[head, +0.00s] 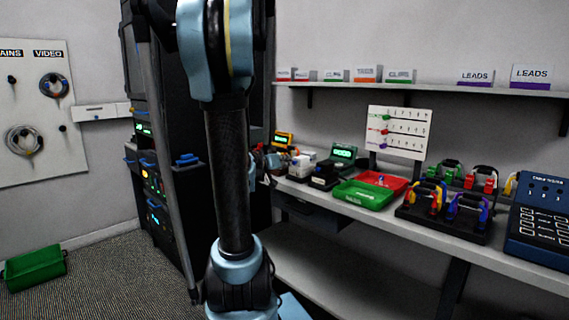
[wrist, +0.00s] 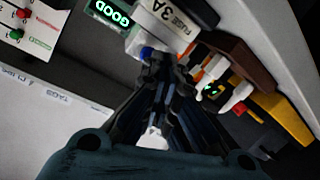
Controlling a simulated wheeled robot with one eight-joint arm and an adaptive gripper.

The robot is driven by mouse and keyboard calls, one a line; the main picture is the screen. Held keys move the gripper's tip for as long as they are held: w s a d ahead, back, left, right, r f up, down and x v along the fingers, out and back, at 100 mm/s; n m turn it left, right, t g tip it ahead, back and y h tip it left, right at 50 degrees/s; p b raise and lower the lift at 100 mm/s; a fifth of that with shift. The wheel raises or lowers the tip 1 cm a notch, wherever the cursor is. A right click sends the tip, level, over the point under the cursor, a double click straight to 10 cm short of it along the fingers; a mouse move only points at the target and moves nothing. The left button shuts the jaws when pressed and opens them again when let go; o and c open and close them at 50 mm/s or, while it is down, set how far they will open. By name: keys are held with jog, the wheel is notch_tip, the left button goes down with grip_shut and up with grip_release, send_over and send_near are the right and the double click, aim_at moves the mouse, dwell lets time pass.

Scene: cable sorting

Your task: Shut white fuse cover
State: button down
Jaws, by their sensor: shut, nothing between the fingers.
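A white fuse block (wrist: 172,22) with a "FUSE 3A" label is at the top of the wrist view, tilted by the camera angle. A white block on the bench, probably the same one, shows in the head view (head: 300,164). I cannot tell whether its cover is open or shut. My gripper (wrist: 160,62) is shut and empty, its dark fingertips close below the white block. A small blue part (wrist: 146,52) shows beside the tips. Whether the tips touch the block is unclear. In the head view my arm hides most of the gripper.
A lit "GOOD" display (head: 343,153) stands behind the blocks. A black block (head: 324,176) is right of the white one. Green (head: 362,194) and red (head: 383,181) trays lie further right. Orange and brown parts (wrist: 235,60) crowd the gripper's right in the wrist view.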

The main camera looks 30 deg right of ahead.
dwell(0.3)
jog(key=s+a+f+n+g+y, duration=0.1)
jog(key=s+a+f+n+y, duration=0.2)
jog(key=s+a+f, duration=0.3)
jog(key=s+a+f+n+g+y, duration=0.2)
jog(key=s+a+f+y, duration=0.4)
jog(key=a, duration=1.1)
jog(key=s+a+f+n+g+y, duration=0.1)
jog(key=s+a+f+n+y, duration=0.2)
jog(key=s+a, duration=0.7)
notch_tip(320, 180, down, 3)
jog(key=shift+s+a+n+g+y, duration=0.2)
jog(key=shift+a+n+g+y, duration=0.15)
jog(key=shift+a+y, duration=0.7)
jog(key=shift+d, duration=0.2)
